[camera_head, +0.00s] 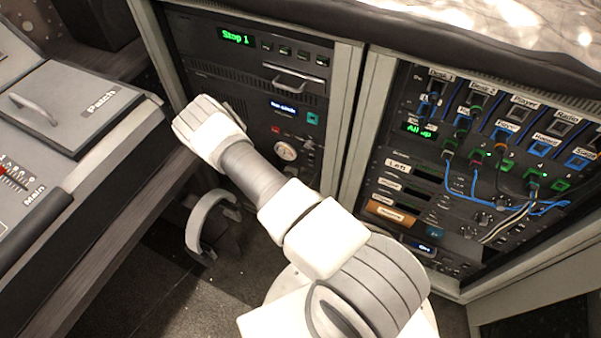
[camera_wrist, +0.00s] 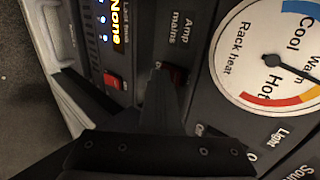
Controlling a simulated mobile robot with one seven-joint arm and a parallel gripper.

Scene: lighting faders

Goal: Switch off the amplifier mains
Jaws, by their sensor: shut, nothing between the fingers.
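In the wrist view, the amplifier mains switch (camera_wrist: 176,74) is a small red rocker in a dark panel, beside the label "Amp mains" (camera_wrist: 181,28). Part of it is hidden behind my gripper. My gripper (camera_wrist: 157,80) is shut and empty, its dark fingertips right at the switch's edge. I cannot tell whether they touch it, nor which way the rocker is tipped. In the head view, my arm reaches to the left rack and its wrist hides the gripper. A red control (camera_head: 275,129) shows on that rack there; I cannot tell whether it is the same switch.
Close by in the wrist view are a second red switch (camera_wrist: 113,80), a lit display (camera_wrist: 118,22) and the rack heat gauge (camera_wrist: 272,62). In the head view, a patched rack (camera_head: 480,150) stands right and a desk (camera_head: 75,110) left.

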